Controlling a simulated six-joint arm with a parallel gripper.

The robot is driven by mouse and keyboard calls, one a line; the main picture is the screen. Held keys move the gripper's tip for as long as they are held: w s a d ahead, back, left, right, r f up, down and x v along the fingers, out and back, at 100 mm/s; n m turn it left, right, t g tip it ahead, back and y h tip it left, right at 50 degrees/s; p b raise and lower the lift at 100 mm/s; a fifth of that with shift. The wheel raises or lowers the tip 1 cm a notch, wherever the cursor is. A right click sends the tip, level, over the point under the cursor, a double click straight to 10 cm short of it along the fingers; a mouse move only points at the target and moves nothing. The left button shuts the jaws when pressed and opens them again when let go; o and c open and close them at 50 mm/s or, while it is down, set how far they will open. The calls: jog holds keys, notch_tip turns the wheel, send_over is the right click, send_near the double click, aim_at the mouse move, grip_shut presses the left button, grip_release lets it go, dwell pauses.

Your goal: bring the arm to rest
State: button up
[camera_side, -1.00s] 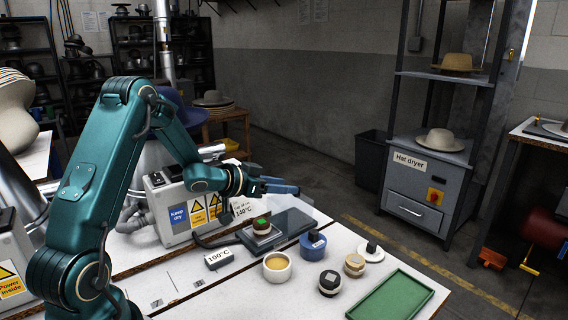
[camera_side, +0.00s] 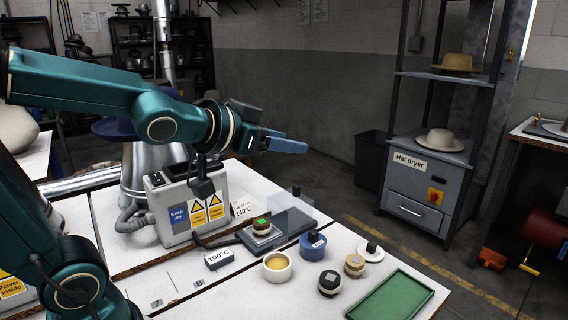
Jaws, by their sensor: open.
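My teal arm reaches across the upper left of the view. My gripper (camera_side: 288,142) has blue-grey fingers and is held in the air, pointing right, above and behind the work table (camera_side: 290,295). It is open, and no object shows between its fingers. It is apart from everything on the table.
A power box with warning labels (camera_side: 185,208) stands under my arm. A white cup (camera_side: 277,267), blue pot (camera_side: 313,244), black-topped jar (camera_side: 329,282), tan jar (camera_side: 355,264) and white dish (camera_side: 371,252) stand near the green tray (camera_side: 391,297). The hat dryer (camera_side: 417,190) stands behind, right.

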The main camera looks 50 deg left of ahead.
jog(key=s+d+f+g+h, duration=0.1)
jog(key=s+f+g, duration=0.3)
jog(key=s, duration=0.4)
jog(key=s+d+f+g+h, duration=0.1)
jog(key=s+d+f+g, duration=0.3)
jog(key=s+f, duration=0.2)
jog(key=s, duration=0.2)
jog(key=shift+s+d+f, duration=0.2)
jog(key=shift+s, duration=0.15)
